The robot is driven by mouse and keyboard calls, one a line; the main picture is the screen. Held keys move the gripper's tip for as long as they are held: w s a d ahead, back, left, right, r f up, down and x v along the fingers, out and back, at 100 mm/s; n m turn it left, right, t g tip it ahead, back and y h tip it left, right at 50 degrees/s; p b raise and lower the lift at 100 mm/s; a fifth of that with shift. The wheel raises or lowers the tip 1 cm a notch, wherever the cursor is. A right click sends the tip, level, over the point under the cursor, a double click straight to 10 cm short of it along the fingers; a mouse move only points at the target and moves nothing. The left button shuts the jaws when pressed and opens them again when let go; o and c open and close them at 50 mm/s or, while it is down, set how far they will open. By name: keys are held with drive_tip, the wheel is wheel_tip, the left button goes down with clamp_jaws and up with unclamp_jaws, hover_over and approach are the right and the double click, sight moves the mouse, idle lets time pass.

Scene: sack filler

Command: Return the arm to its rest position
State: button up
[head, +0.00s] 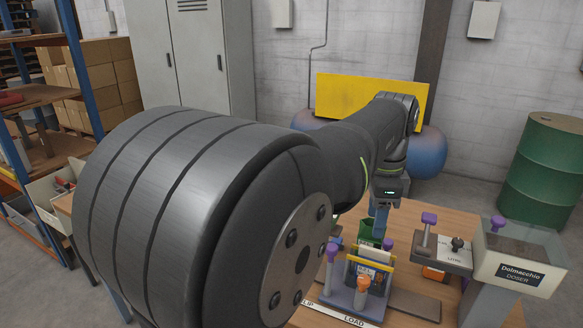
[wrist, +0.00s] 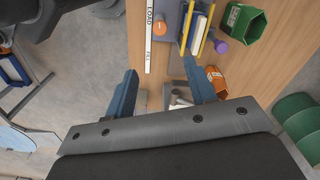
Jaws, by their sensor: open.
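My gripper (head: 381,222) hangs over the wooden table (head: 462,222) in the head view, partly hidden behind my own wrist. In the wrist view my gripper (wrist: 160,66) has its two blue fingers spread wide with nothing between them. My arm reaches across the head view and covers much of the table's left side. Below the gripper stands a holder with yellow rails (wrist: 207,38) and a pale packet (wrist: 198,32) in it. Whether the fingers touch anything below cannot be told.
A doser (head: 520,272) stands at the table's right, beside a lever (head: 428,230) with a purple knob. A green bin (wrist: 243,24) and an orange cup (wrist: 217,80) stand near the holder. A white LOAD strip (wrist: 149,40) lies on the table. A green drum (head: 543,170) stands behind.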

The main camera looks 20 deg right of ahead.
sight(364, 279)
wheel_tip(364, 279, down, 18)
drive_tip(key=shift+r, duration=0.25)
idle(0.4)
drive_tip(key=shift+r, duration=0.1)
wheel_tip(364, 279, up, 18)
wheel_tip(364, 279, down, 18)
drive_tip(key=n, duration=0.7)
drive_tip(key=shift+n, duration=0.3)
drive_tip(key=n, duration=0.3)
drive_tip(key=shift+n, duration=2.5)
